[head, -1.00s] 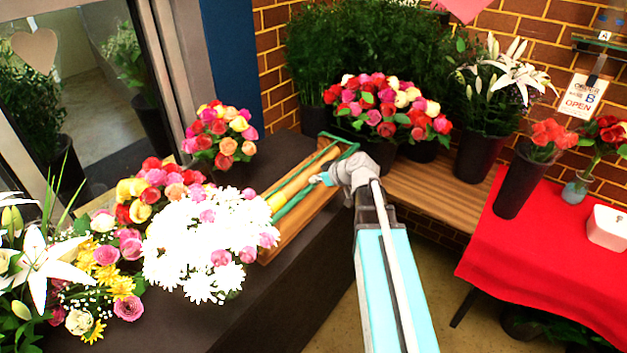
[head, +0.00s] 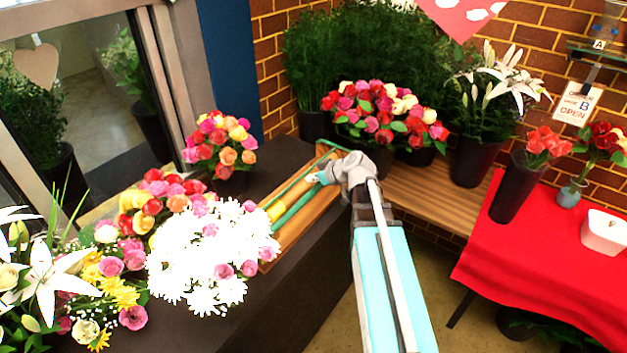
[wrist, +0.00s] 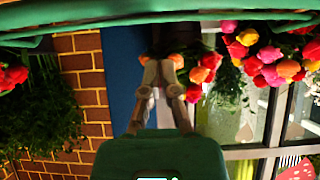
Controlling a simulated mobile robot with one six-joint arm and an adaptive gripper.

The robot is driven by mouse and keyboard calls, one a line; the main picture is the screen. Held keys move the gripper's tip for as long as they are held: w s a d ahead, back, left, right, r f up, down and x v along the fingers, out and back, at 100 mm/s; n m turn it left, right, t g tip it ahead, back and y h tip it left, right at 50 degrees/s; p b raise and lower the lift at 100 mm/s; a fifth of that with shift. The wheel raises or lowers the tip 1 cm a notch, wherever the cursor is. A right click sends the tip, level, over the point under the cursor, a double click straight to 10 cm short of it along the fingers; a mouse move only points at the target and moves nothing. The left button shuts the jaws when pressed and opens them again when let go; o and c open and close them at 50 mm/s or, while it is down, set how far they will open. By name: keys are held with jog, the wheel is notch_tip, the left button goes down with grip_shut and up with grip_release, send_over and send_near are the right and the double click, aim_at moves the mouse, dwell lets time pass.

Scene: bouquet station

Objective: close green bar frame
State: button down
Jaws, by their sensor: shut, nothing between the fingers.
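The green bar frame (head: 295,208) sits on a wooden stand with a yellow roll (head: 275,211), on the dark counter in the head view. One green bar lies low alongside the roll, and another runs along the stand's far side. My gripper (head: 318,180) is at the far end of the frame, close to the bar; contact cannot be told. In the wrist view, green bars (wrist: 150,20) cross the top, and my gripper's fingers (wrist: 160,72) are together with nothing between them. My wrist hides part of the frame's far end.
White and pink flowers (head: 210,255) crowd the near end of the stand. A rose bunch (head: 220,143) stands to its left. Potted roses (head: 385,115) are behind my wrist on a wooden bench (head: 445,190). A red-covered table (head: 540,250) is at right.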

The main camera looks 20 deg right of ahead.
jog(key=s+d+f+b, duration=0.1)
jog(key=s+d, duration=0.5)
jog(key=s, duration=0.2)
jog(key=shift+f, duration=0.25)
dwell(0.4)
jog(key=s+a+f+m+g+h, duration=0.3)
jog(key=s+a+f+g, duration=0.1)
jog(key=a, duration=0.3)
jog(key=s+a+f+m+g+h, duration=0.3)
jog(key=s+a+m+g, duration=0.1)
jog(key=s+a, duration=0.1)
jog(key=shift+s+a+f+g, duration=0.25)
jog(key=shift+a+f+g, duration=0.15)
jog(key=shift+a, duration=0.45)
dwell(0.7)
